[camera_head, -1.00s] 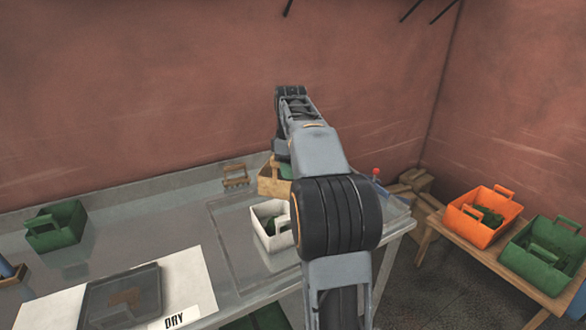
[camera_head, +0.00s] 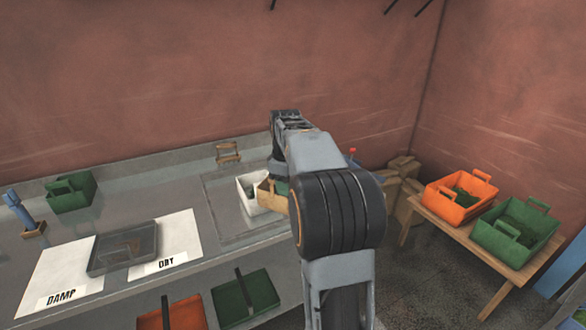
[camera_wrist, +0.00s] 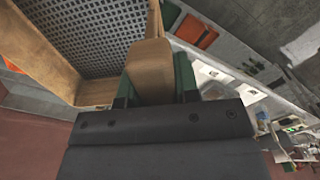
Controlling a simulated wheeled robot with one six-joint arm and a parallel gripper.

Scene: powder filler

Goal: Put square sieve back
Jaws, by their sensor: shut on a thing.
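The square sieve (camera_wrist: 88,50) has a wooden frame and a dark mesh, and fills the upper left of the wrist view. My gripper (camera_wrist: 154,88) is shut on its wooden handle, with a green finger on either side. In the head view a part of the sieve's wooden frame (camera_head: 266,194) shows just left of my arm, overlapping the right side of a white tub (camera_head: 250,205). My arm hides the rest of it and most of the gripper. I cannot tell its height above the table.
A small wooden rack (camera_head: 228,153) stands at the table's back. A grey tray (camera_head: 122,250) lies across the DAMP and DRY sheets. A green bin (camera_head: 70,192) is at left. Orange (camera_head: 458,203) and green (camera_head: 515,237) bins stand on a side bench at right.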

